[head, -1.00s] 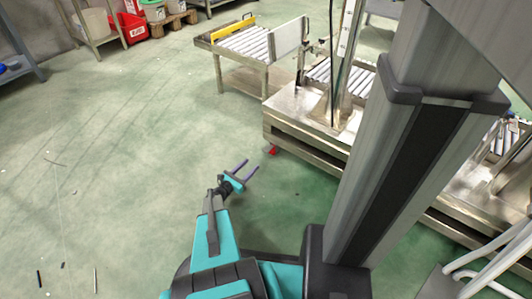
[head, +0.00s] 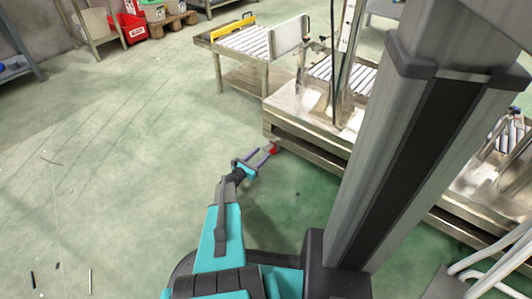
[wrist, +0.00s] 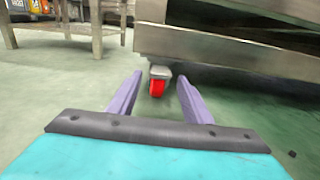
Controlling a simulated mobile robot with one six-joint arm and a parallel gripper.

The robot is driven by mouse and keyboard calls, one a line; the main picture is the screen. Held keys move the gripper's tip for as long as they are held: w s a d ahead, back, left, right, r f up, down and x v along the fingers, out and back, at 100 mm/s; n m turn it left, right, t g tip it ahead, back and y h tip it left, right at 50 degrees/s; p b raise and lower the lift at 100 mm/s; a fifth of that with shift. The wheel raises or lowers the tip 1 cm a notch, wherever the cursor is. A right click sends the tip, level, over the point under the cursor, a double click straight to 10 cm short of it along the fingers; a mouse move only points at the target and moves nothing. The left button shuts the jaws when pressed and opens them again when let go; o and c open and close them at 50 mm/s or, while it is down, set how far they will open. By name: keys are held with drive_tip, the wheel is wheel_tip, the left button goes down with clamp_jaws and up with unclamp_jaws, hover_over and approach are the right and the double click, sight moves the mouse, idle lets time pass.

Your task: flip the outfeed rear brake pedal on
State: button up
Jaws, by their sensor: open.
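The outfeed rear brake pedal (wrist: 157,87) is a small red tab on a caster with a grey top, under the low corner of the steel machine frame. In the head view the red pedal (head: 273,149) shows at the frame's near left corner. My gripper (wrist: 159,79) is open and empty, its two purple fingers pointing at the caster. In the wrist view the pedal appears between the fingertips, apparently just beyond them; contact cannot be told. In the head view my gripper (head: 266,152) is low over the floor, close beside the pedal.
The steel machine frame (wrist: 235,45) overhangs the caster at the right. A roller conveyor table (head: 240,62) stands behind it. Green floor (head: 110,170) to the left is open, with a few thin scraps lying on it.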

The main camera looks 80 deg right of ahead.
sight(266, 149)
drive_tip(key=shift+b+x, duration=0.7)
drive_tip(key=shift+x, duration=1.6)
